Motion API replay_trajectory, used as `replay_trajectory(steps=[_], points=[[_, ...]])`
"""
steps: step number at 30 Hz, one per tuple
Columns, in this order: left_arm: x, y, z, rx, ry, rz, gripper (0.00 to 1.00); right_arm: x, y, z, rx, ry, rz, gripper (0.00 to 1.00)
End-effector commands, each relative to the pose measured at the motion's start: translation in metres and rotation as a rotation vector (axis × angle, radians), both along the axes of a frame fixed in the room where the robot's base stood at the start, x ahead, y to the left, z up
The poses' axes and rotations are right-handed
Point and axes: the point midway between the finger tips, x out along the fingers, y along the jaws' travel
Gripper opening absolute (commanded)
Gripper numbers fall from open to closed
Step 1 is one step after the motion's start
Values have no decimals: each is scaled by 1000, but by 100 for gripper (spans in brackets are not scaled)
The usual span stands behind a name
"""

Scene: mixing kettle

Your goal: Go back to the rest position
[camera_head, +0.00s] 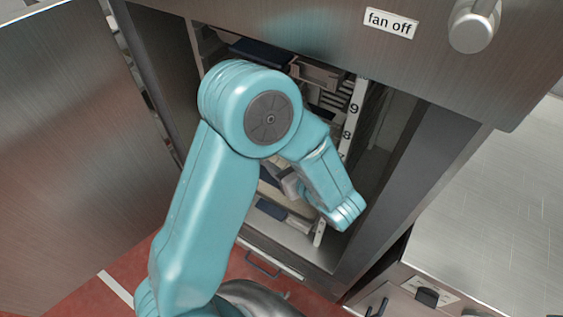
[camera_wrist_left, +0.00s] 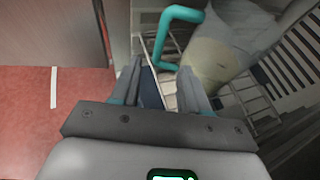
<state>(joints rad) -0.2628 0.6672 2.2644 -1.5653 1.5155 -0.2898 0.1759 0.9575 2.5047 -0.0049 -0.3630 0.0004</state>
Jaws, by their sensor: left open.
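My left arm reaches into the open steel cabinet (camera_head: 395,125) in the head view. In that view its gripper is mostly hidden behind my own arm. In the left wrist view my left gripper (camera_wrist_left: 162,78) is open, with its two fingers apart. I see no object held between them. A teal bent handle (camera_wrist_left: 162,42) shows just beyond the fingertips, beside a pale beige container (camera_wrist_left: 218,52). I cannot tell how far the handle is from the fingers. My right gripper is in neither view.
The open cabinet door (camera_head: 70,130) stands at the left. A "fan off" panel (camera_head: 390,23) with a knob (camera_head: 474,25) overhangs the opening. Wire racks (camera_wrist_left: 255,95) lie inside. A steel worktop (camera_head: 500,215) is at the right. Red floor (camera_wrist_left: 30,110) lies left in the wrist view.

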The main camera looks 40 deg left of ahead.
Motion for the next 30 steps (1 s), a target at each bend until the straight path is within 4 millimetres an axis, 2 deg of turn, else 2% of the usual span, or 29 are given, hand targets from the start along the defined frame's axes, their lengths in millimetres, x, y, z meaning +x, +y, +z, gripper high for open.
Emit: replay_trajectory(steps=[16,20,23,26,27,29,30], points=[[-1,-1,0,-1,1,2,45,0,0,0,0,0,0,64],[-11,0,-17,-58,38,37,45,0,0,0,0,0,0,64],[-41,-4,-57,-204,120,139,45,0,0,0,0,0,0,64],[-94,-24,-112,-448,214,343,45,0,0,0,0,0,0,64],[-116,-39,-131,-560,238,452,45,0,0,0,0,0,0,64],[-148,-68,-157,-731,252,639,45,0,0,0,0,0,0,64],[-164,-90,-170,-842,238,777,45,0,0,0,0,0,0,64]])
